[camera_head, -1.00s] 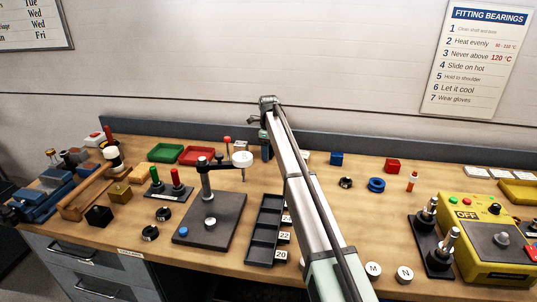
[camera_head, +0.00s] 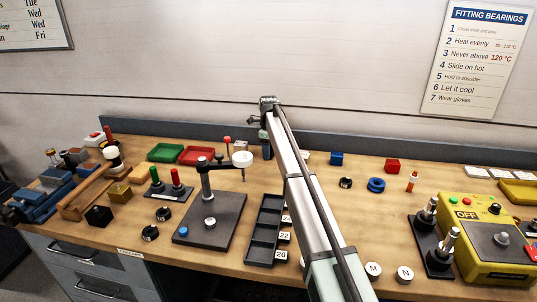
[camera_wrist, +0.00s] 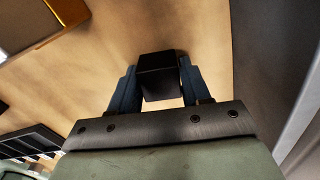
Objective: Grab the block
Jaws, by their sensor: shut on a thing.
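My gripper (camera_wrist: 158,82) shows in the wrist view with its two blue fingers on either side of a black block (camera_wrist: 158,76). The fingers are shut on the block. In the head view my gripper (camera_head: 267,152) points down near the back of the bench, left of my arm. The held block cannot be made out in the head view. Whether it still touches the bench top is not clear.
A dark compartment tray (camera_head: 262,238) and a press stand (camera_head: 208,222) are left of my arm. A red tray (camera_head: 197,155) lies farther left. A blue block (camera_head: 336,159) and a red block (camera_head: 392,165) sit to the right. A grey back rail (camera_head: 180,131) runs behind.

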